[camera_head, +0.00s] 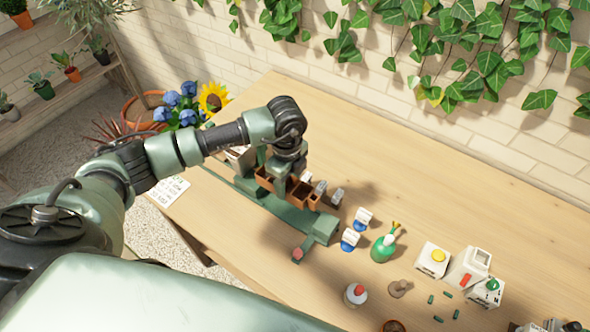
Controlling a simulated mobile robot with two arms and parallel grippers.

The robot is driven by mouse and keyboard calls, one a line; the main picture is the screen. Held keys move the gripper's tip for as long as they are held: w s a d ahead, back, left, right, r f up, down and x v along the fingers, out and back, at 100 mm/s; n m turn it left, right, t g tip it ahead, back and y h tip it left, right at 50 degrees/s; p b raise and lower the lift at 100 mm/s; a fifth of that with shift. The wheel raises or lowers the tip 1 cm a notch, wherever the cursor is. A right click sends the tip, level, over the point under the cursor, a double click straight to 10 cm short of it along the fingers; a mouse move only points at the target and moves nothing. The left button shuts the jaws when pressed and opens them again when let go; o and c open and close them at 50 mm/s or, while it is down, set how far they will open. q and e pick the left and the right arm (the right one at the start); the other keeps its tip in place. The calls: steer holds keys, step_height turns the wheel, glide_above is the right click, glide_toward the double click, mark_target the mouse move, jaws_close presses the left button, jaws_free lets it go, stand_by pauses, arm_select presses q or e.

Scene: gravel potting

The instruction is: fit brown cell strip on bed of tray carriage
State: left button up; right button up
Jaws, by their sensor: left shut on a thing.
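The brown cell strip (297,191) is in the middle of the view, with open cells along its length. My left gripper (280,172) comes down over it from above and is shut on it. The green tray carriage (285,211) lies on the table under and in front of the strip. The strip is over the carriage, roughly in line with it; I cannot tell whether it touches the bed. My arm and gripper hide the strip's far left part and some of the carriage. My right gripper is not in view.
Small white-and-blue items (351,238), a green spray bottle (384,246), a red-capped bottle (355,294) and white cartons (433,259) stand right of the carriage. Flowers (186,104) stand at the left behind my arm. The table (420,180) is clear at the back right.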

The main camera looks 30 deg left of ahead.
arm_select(q)
steer(key=shift+s+f+b, duration=0.1)
steer(key=shift+f+b, duration=0.5)
steer(key=shift+f, duration=0.25)
steer(key=shift+f+b, duration=1)
steer(key=shift+f, duration=0.35)
steer(key=shift+f, duration=0.3)
steer(key=shift+f+b, duration=0.75)
steer(key=shift+b, duration=0.05)
steer(key=shift+f, duration=0.2)
steer(key=shift+f+b, duration=0.7)
steer(key=shift+f, duration=0.1)
stand_by(0.4)
